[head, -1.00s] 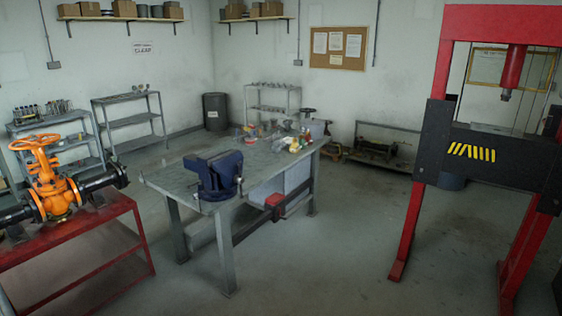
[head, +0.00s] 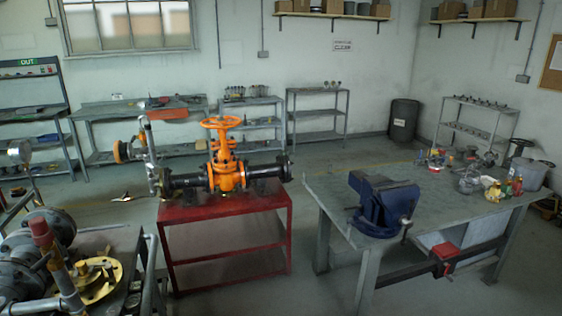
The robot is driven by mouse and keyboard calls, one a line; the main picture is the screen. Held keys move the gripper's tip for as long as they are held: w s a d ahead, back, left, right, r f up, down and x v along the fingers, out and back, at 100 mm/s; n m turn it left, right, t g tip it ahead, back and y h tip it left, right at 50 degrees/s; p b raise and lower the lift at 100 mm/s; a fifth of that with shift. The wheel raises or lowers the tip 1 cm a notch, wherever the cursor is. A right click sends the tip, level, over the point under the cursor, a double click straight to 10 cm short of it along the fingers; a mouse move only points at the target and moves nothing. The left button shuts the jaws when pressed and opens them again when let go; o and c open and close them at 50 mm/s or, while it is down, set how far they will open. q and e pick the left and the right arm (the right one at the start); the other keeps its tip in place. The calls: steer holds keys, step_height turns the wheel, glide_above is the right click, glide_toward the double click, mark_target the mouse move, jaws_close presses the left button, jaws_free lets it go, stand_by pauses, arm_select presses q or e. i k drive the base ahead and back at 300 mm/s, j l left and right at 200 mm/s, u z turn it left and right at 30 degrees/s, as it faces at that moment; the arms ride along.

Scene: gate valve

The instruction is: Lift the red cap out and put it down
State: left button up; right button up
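Neither of my grippers shows in the head view.
An orange gate valve (head: 226,172) stands on a red stand (head: 225,212) in the middle. A workbench (head: 330,190) with a blue vise (head: 383,203) is on the right. Shelves (head: 318,114) line the back wall. The floor between the stand and workbench is open.

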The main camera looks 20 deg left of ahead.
mark_target(42, 234)
steer(key=i+u, duration=0.15)
steer(key=u, duration=0.25)
steer(key=i+l+u, duration=0.1)
steer(key=u, duration=0.25)
steer(key=i+l+u, duration=0.1)
steer(key=u, duration=0.3)
steer(key=i+l+u, duration=0.15)
steer(key=u, duration=0.25)
